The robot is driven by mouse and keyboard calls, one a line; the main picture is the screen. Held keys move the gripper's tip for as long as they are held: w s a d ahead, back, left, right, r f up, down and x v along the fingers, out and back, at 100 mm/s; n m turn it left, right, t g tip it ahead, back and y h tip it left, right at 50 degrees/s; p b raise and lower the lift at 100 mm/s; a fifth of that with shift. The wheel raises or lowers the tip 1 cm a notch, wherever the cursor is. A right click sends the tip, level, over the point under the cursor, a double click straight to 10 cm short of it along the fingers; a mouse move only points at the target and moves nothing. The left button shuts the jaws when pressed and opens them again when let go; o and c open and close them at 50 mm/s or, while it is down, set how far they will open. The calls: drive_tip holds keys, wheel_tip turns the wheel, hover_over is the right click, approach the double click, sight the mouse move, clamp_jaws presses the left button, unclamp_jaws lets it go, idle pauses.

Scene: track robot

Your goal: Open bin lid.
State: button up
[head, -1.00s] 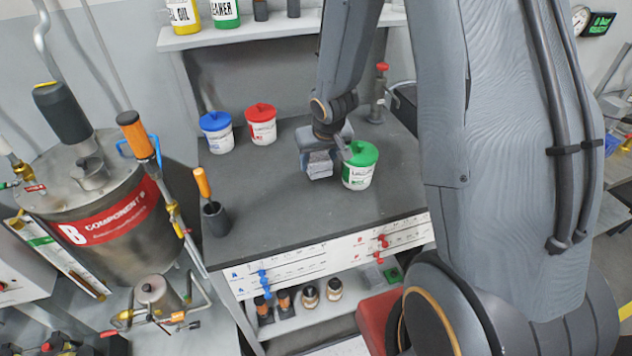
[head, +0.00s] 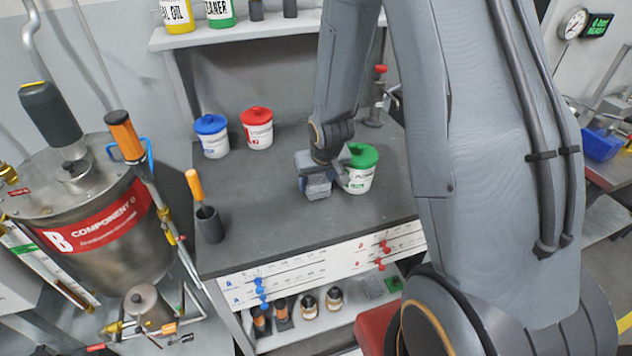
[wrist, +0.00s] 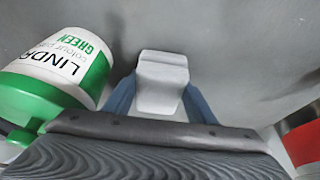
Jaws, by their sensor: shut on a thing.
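My gripper (head: 318,178) is shut on a light grey block (head: 318,188) over the dark bench top, just left of the green-lidded tub (head: 359,180). In the wrist view the block (wrist: 162,82) sits between the blue-grey fingers of my gripper (wrist: 160,100). I cannot tell whether the block touches the bench. No bin lid is clearly identifiable. A red box-like shape (head: 371,322) low in front of the bench is mostly hidden by my arm.
A blue-lidded tub (head: 213,143) and a red-lidded tub (head: 257,132) stand at the bench's back left. An orange-handled tool stands in a dark cup (head: 209,225) at the front left. A large metal drum (head: 85,235) is left of the bench. The bench middle is clear.

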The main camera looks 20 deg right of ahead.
drive_tip(key=shift+f, duration=0.15)
drive_tip(key=o, duration=1.3)
